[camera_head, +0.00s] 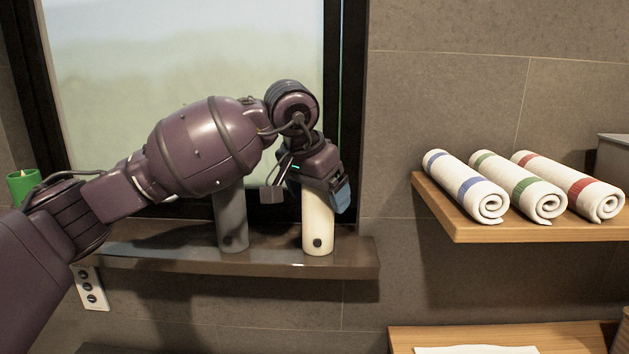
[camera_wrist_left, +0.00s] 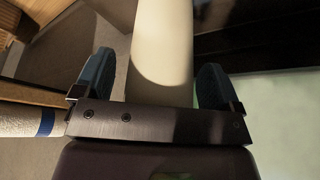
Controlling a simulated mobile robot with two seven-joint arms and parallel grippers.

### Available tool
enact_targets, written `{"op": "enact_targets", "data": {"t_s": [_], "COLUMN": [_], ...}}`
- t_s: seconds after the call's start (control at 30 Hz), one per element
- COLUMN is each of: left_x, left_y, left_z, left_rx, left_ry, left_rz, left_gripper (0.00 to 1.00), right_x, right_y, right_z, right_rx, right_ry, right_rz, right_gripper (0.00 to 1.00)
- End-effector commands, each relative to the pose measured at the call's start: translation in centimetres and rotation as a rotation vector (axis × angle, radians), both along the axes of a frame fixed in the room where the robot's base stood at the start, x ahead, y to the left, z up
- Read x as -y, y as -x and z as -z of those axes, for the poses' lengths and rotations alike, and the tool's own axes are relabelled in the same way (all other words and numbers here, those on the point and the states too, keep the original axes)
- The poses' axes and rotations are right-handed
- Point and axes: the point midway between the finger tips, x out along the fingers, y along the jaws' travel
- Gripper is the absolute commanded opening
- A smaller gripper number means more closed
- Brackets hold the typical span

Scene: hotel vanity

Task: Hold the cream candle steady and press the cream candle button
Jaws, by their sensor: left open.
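The cream candle (camera_head: 318,218) stands upright on the dark window ledge, with a round dark button (camera_head: 317,243) low on its front. My left gripper (camera_head: 322,192) is at the candle's upper part and hides its top. In the left wrist view the cream candle (camera_wrist_left: 162,50) lies between the two blue fingertips (camera_wrist_left: 155,85). That gripper is open, with gaps visible between the fingers and the candle. My right gripper is in neither view.
A grey candle (camera_head: 232,222) stands left of the cream one, partly behind my left arm. A green candle (camera_head: 22,185) is at far left. Rolled towels (camera_head: 470,187) lie on a wooden shelf (camera_head: 500,232) at right. The ledge (camera_head: 180,263) is narrow.

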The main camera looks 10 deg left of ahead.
Motion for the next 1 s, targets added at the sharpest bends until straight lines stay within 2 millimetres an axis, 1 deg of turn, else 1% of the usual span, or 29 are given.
{"op": "enact_targets", "data": {"t_s": [0.3,0.37,0.7,1.0], "left_x": [0.03,0.03,0.03,0.01], "left_y": [-0.09,-0.08,-0.07,-0.07], "left_z": [0.17,0.17,0.15,0.14], "left_rx": [0.001,0.001,0.001,0.001], "left_ry": [0.0,0.0,0.0,0.0], "left_rz": [0.0,0.0,0.0,0.0], "left_gripper": [0.9,0.82,0.31,0.31], "right_x": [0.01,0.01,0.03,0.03], "right_y": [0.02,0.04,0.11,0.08], "right_z": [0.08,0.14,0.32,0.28], "right_rx": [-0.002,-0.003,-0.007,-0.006], "right_ry": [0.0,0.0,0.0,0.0], "right_rz": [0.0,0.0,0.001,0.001], "right_gripper": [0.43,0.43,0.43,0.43]}}
